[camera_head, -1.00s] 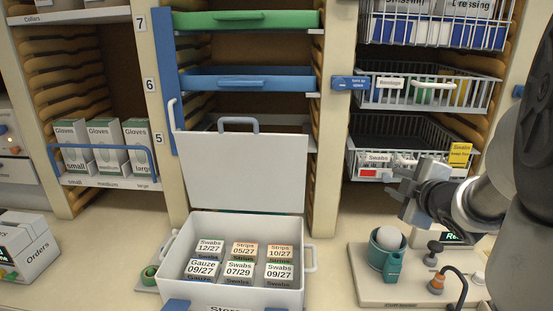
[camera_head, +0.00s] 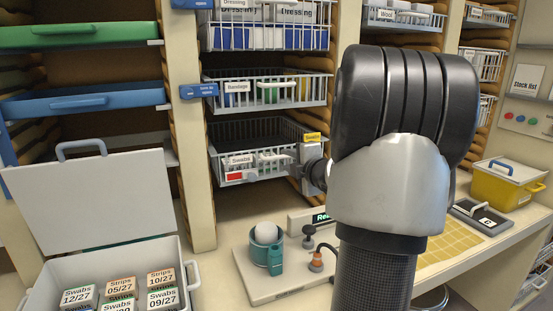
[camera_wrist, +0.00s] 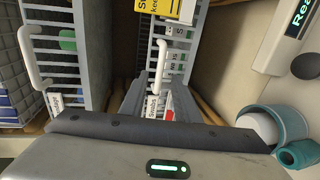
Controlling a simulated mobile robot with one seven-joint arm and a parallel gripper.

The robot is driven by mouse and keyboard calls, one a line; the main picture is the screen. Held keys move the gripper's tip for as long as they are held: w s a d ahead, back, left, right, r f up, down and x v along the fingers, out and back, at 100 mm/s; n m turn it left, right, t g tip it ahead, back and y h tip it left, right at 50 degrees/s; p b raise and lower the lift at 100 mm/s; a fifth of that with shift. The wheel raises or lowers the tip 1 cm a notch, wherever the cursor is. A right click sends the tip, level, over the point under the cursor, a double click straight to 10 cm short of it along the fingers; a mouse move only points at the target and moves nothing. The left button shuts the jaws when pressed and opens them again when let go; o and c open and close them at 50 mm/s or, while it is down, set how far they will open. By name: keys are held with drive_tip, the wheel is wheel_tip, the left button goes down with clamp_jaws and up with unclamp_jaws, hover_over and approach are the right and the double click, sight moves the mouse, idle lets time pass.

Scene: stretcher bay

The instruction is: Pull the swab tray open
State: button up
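The swab tray (camera_head: 240,180) is a grey wire basket in the rack, below the bandage tray. Its front carries a "Swabs" label, a red patch and a white bar handle; a yellow card stands at its right. In the wrist view the white handle (camera_wrist: 158,62) runs lengthwise ahead of my gripper (camera_wrist: 155,90). The two grey fingers are apart, one on each side of the handle's line; contact is not visible. In the head view my gripper (camera_head: 292,160) is at the right part of the tray front, partly hidden by my wrist.
The bandage tray (camera_head: 265,92) sits just above. Below, a board with a teal cup (camera_head: 266,250) and small knobs stands on the counter. An open white box (camera_head: 110,270) of cartons is at lower left. A yellow box (camera_head: 508,185) is at the right.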

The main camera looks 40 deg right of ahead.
sight(280, 157)
drive_tip(key=x, duration=0.5)
drive_tip(key=shift+w, duration=0.25)
clamp_jaws()
